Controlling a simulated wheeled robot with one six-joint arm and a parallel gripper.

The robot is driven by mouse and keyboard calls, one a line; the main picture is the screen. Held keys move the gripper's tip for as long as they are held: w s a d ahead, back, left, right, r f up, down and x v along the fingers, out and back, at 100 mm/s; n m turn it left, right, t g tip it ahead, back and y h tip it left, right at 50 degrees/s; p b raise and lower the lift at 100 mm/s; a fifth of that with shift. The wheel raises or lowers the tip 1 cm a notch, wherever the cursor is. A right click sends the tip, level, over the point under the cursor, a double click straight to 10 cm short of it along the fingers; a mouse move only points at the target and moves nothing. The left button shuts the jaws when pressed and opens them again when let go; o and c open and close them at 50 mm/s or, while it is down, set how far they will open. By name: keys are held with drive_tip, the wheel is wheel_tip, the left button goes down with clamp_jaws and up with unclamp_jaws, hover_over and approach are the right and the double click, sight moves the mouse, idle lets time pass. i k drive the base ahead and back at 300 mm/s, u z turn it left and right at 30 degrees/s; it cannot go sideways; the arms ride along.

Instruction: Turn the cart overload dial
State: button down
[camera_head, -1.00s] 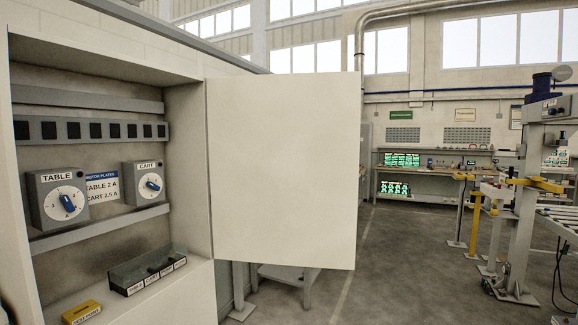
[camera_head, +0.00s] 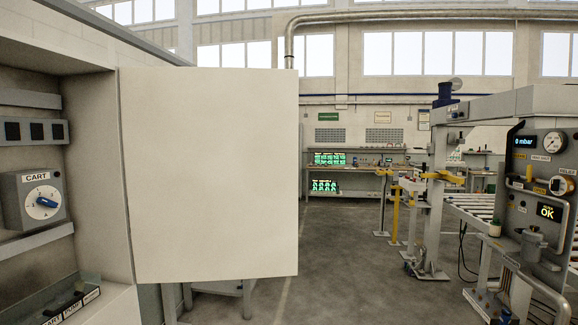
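The cart overload dial (camera_head: 47,202) is a blue knob on a white round scale. It sits on a grey box labelled CART (camera_head: 35,199) at the left edge of the head view, inside the open cabinet. The knob's pointer lies nearly sideways; the exact mark is too small to read. The TABLE dial and the motor plate label are out of view now. My gripper is not in view.
The open white cabinet door (camera_head: 212,175) stands just right of the dial. A black-labelled tray (camera_head: 65,304) sits low in the cabinet. A panel with gauges and an OK display (camera_head: 545,190) stands at right. Grey floor (camera_head: 330,280) between is clear.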

sight(42, 200)
drive_tip(key=z, duration=0.45)
drive_tip(key=i, duration=5.25)
drive_tip(key=u, duration=4.6)
drive_tip(key=i, duration=1)
drive_tip(key=z, duration=1.35)
